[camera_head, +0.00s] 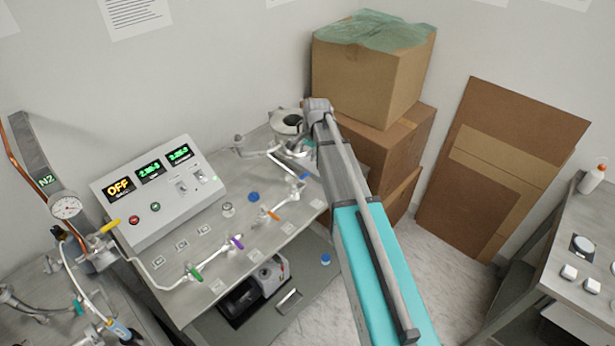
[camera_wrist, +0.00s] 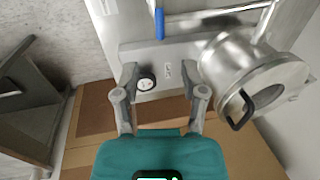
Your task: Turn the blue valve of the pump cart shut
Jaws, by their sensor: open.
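The pump cart (camera_head: 165,300) stands at the left in the head view, with several coloured valve handles along its pipe. The blue valve handle (camera_head: 304,177) is toward the cart's far right end, near my arm. In the wrist view the blue handle (camera_wrist: 159,23) shows at the top edge, beside a pale pipe, and its upper end is cut off. My gripper (camera_wrist: 160,72) is open and empty, its two fingers apart below the blue handle and not touching it. In the head view my arm hides the gripper.
A metal vessel (camera_wrist: 232,70) with a black handle is close right of my gripper in the wrist view. Cardboard boxes (camera_head: 365,85) stand behind the arm. Orange (camera_head: 272,215), purple (camera_head: 237,243) and green (camera_head: 195,271) valves line the cart. Another table (camera_head: 560,260) is at right.

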